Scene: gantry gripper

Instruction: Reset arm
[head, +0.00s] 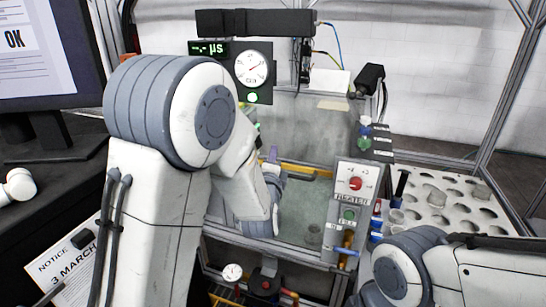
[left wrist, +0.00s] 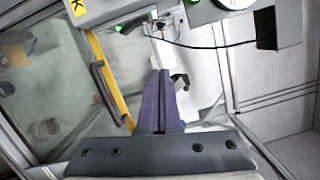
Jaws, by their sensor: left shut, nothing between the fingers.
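My left arm fills the left and middle of the head view. Its gripper is mostly hidden behind the arm, with only the purple fingertips (head: 272,154) showing above the glass-walled tank. In the left wrist view the two purple fingers (left wrist: 160,98) lie together, shut and empty. They point toward the equipment at the top of that view and appear apart from it. My right arm shows at the lower right of the head view, and its gripper is out of the picture.
A heater control box (head: 356,185) with a red knob stands close right of my left forearm. A tray with round holes (head: 437,205) is at the right. A monitor (head: 52,55) is at the left. A yellow bar with a dark handle (left wrist: 107,80) lies left of the fingers.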

